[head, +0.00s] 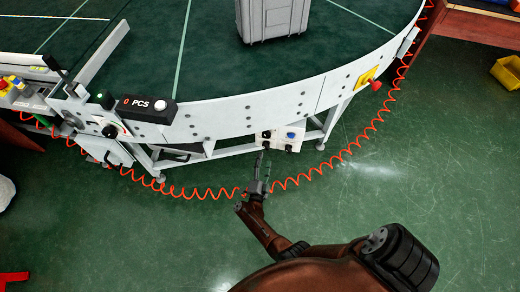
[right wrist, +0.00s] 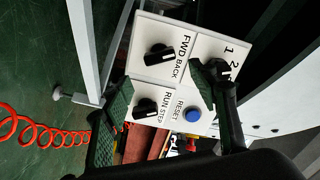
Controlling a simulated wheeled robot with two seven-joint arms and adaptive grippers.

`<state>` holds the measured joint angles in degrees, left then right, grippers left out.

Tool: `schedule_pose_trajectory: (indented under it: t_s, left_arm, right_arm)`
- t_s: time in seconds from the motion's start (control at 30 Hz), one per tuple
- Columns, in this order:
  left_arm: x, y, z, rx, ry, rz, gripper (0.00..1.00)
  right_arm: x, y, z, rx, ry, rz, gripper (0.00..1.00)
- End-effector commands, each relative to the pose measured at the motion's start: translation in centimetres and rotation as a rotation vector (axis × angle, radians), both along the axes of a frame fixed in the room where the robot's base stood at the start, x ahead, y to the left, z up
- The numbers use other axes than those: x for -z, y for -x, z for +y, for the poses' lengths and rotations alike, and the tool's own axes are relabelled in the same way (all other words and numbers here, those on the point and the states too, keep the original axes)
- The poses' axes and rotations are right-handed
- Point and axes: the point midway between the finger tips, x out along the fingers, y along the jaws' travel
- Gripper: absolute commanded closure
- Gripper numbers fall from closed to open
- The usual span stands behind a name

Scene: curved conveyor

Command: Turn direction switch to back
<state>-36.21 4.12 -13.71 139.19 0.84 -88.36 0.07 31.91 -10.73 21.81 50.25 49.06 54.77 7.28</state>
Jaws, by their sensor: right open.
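The direction switch (right wrist: 160,54) is a black knob marked FWD and BACK on a white control panel (right wrist: 205,47). I cannot tell which mark it points to. In the head view the panel (head: 279,141) hangs under the conveyor's curved rim. My right gripper (head: 263,161) is open and empty, just in front of the panel. In the right wrist view its two fingers (right wrist: 160,86) stand apart, with the direction switch slightly beyond the line between their tips. One finger partly covers the knob marked 1 and 2. My left gripper is out of view.
A RUN/STEP knob (right wrist: 147,108) and a blue RESET button (right wrist: 193,115) sit close to the switch. An orange coiled hose (head: 330,163) runs along the conveyor edge. A red emergency button (head: 376,85) is further right. The green floor in front is clear.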

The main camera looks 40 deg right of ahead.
Motion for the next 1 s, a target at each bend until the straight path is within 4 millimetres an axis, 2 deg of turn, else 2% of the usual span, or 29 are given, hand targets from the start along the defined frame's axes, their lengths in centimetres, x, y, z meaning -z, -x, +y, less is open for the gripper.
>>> schedule_pose_trajectory:
  t_s: [0.13, 0.3, 0.5, 0.83, 1.0]
  left_arm:
    - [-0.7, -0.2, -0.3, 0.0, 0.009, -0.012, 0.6]
    - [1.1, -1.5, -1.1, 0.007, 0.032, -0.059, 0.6]
    - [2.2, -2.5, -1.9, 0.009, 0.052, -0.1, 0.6]
    - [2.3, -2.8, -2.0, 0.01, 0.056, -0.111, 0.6]
    - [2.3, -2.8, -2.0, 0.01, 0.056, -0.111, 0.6]
  right_arm:
    - [0.0, -1.5, -1.7, -0.002, 0.004, -0.001, 0.46]
    - [0.1, -3.2, -3.8, -0.002, 0.004, 0.001, 0.46]
    - [0.0, -4.5, -5.2, -0.004, 0.003, 0.002, 0.46]
    - [-0.1, -4.7, -5.5, -0.004, 0.002, 0.002, 0.46]
    - [-0.1, -4.6, -5.5, -0.004, 0.002, 0.002, 0.58]
